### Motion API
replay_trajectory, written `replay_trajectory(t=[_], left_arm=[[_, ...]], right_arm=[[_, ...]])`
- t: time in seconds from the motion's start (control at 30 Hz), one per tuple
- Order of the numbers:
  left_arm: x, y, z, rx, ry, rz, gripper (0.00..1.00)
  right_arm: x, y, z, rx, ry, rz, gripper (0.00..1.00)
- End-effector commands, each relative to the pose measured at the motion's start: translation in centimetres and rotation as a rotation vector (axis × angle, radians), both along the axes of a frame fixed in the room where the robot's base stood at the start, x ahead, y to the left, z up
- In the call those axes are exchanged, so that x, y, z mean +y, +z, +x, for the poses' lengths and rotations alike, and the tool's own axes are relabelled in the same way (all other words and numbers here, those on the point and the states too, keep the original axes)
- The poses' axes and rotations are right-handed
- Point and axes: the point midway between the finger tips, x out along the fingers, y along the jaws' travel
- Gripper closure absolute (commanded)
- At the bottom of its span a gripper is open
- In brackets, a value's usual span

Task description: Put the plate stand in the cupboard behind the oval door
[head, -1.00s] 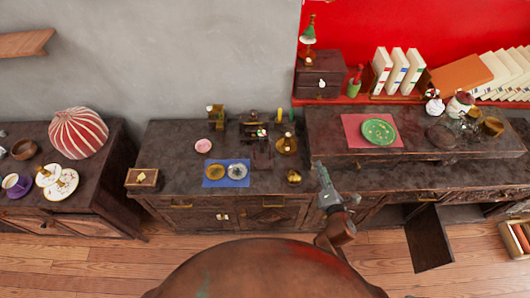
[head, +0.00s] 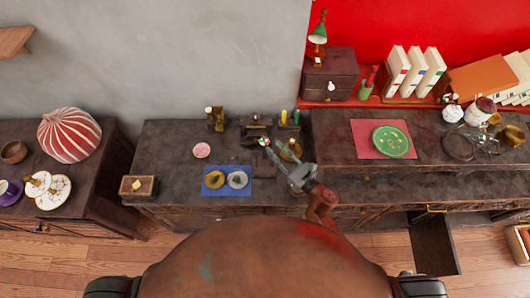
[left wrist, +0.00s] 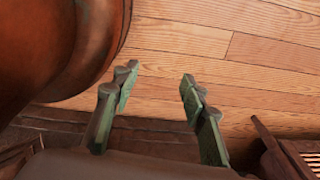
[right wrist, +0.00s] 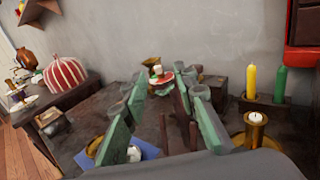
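Thin dark wooden rods, which look like the plate stand (right wrist: 163,132), rise between the fingers of my right gripper in the right wrist view. Fingers hide part of them, and I cannot tell the stand's full shape. My right gripper (head: 266,148) is open above the middle counter, and I see no contact with the rods. My left gripper (left wrist: 158,78) is open and empty over the wooden floor. An open cupboard door (head: 432,245) hangs at the lower right in the head view. I cannot make out an oval on it, and the cupboard's inside is mostly hidden.
A blue mat (head: 226,192) with two round metal items lies left of my right gripper. Yellow (right wrist: 250,82) and green (right wrist: 280,84) candles and a brass candle holder (right wrist: 256,128) stand close to its right. A green plate (head: 390,141) lies on a red cloth at right.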

Motion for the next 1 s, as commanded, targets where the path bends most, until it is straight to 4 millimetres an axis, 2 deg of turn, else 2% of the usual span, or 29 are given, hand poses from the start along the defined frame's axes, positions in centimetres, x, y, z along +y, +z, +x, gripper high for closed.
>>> replay_trajectory(t=[0.37,0.6,0.73,0.87,1.0], left_arm=[[0.1,0.6,-3.4,0.041,0.009,0.002,0.6],[0.0,0.9,-1.9,0.022,0.005,0.0,0.6],[0.0,1.0,-0.5,0.005,0.003,-0.001,0.6],[-0.1,1.0,-0.1,-0.001,0.002,-0.001,0.6],[0.0,1.0,-0.5,0.005,0.002,-0.001,0.6]], right_arm=[[2.3,0.2,3.2,0.001,-0.01,0.004,0.73],[4.2,-0.1,5.4,0.002,-0.01,0.002,0.73],[4.4,-0.1,5.6,0.002,-0.009,0.002,0.73],[4.5,-0.1,5.6,0.002,-0.008,0.002,0.73],[4.5,-0.1,5.6,0.002,-0.008,0.002,0.82]])
